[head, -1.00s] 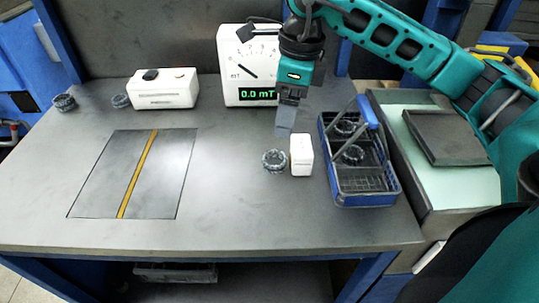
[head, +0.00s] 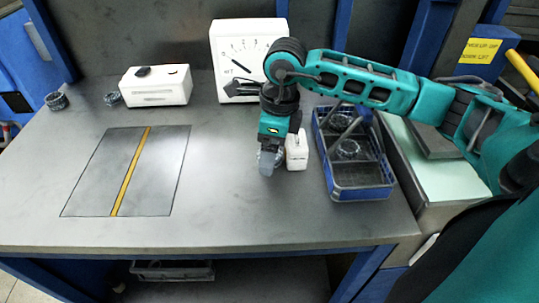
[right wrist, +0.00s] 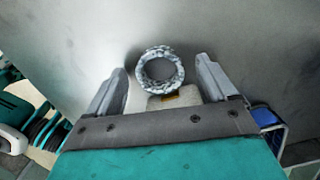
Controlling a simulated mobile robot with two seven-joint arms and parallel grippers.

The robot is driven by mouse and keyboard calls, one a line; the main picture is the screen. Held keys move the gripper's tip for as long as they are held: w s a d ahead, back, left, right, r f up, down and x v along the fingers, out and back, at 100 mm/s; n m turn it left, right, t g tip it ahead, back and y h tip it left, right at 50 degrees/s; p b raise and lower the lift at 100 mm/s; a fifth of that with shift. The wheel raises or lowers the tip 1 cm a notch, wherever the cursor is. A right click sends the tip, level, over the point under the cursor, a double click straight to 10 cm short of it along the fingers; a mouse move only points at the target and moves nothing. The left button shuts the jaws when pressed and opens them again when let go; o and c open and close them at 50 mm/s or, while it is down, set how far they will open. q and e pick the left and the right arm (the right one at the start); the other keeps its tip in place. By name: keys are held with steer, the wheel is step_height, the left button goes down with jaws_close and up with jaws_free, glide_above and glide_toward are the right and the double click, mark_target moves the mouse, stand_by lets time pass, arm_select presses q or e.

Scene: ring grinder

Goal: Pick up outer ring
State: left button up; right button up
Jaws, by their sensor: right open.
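A mottled grey ring, the outer ring (right wrist: 179,67), lies on the grey table in the right wrist view. It appears between the two fingers of my right gripper (right wrist: 161,80), with no visible contact. In the head view my right gripper (head: 267,167) points down over the ring's spot, left of a small white block, and hides the ring almost fully. The right gripper is open and empty. My left gripper is not in view.
The small white block (head: 297,151) stands close beside the gripper. A blue basket (head: 362,191) with rings is to the right. A white gauge (head: 232,50) and white box (head: 157,87) stand behind. Two rings (head: 57,101) sit at back left.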

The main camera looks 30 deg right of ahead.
steer(key=c, duration=1.2)
steer(key=shift+r, duration=0.1)
